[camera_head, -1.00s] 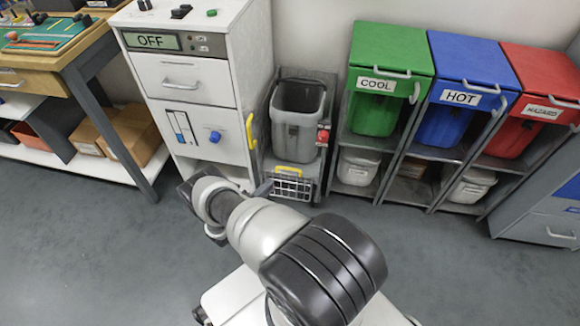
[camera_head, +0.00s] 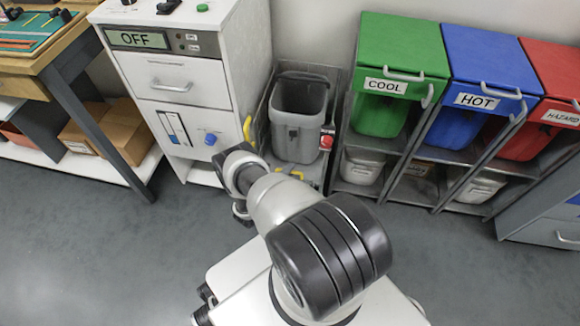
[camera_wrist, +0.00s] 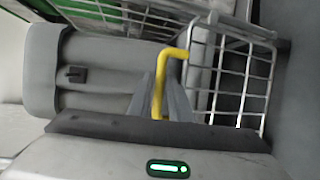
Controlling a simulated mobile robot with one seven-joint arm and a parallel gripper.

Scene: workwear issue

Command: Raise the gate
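The gate is a pale wire mesh panel (camera_wrist: 232,85) with a bent yellow handle (camera_wrist: 172,53), at the right of the wrist view. In the head view my arm covers the mesh, and only bits of yellow (camera_head: 297,174) show low in front of the grey bin (camera_head: 298,105). My gripper (camera_wrist: 160,85) is at the handle. Its two grey fingers lie close on either side of the yellow bar, with no clear gap, and look shut on it. The fingertips are hidden in the head view.
A white cabinet (camera_head: 178,75) with an OFF display stands left of the grey bin. A red button (camera_head: 327,138) sits on the bin stand's right side. Green (camera_head: 403,50), blue (camera_head: 488,58) and red (camera_head: 556,75) bins stand to the right. The floor (camera_head: 90,235) at left is clear.

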